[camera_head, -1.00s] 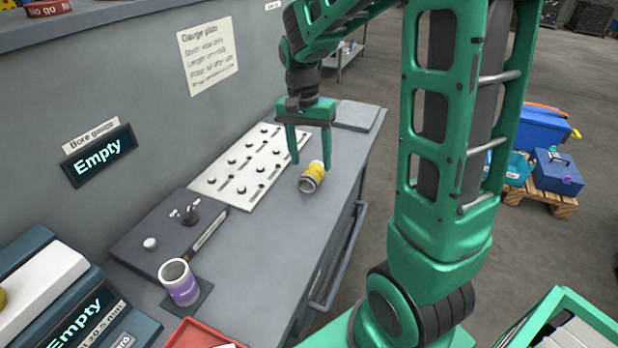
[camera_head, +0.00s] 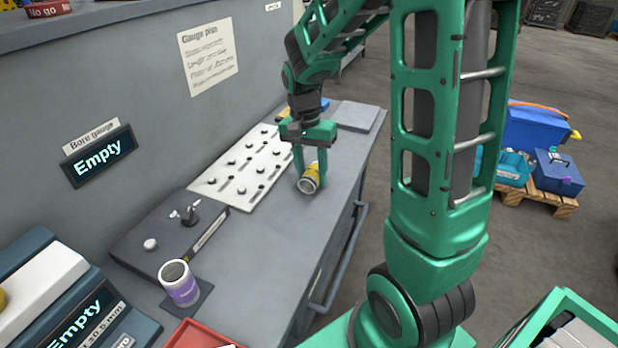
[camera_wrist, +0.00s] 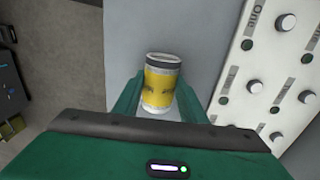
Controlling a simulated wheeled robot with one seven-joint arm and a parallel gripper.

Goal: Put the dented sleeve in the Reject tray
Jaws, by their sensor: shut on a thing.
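A sleeve with a yellow band and a metal rim (camera_head: 311,180) is tilted at the bench, beside the white pegged plate. My gripper (camera_head: 310,172) is shut on it, one green finger on each side. In the wrist view the yellow sleeve (camera_wrist: 160,84) sits between the fingers; no dent can be made out on it. Another sleeve, with a purple band (camera_head: 180,285), stands upright on a dark pad at the near end of the bench. A red tray (camera_head: 195,333) shows in part at the bottom edge; its label is not in view.
The white pegged plate (camera_head: 236,172) lies left of my gripper. A dark fixture block (camera_head: 165,232) with small knobs stands nearer, and a display reading "Empty" (camera_head: 97,157) is on the wall. The bench top (camera_head: 262,250) between is clear.

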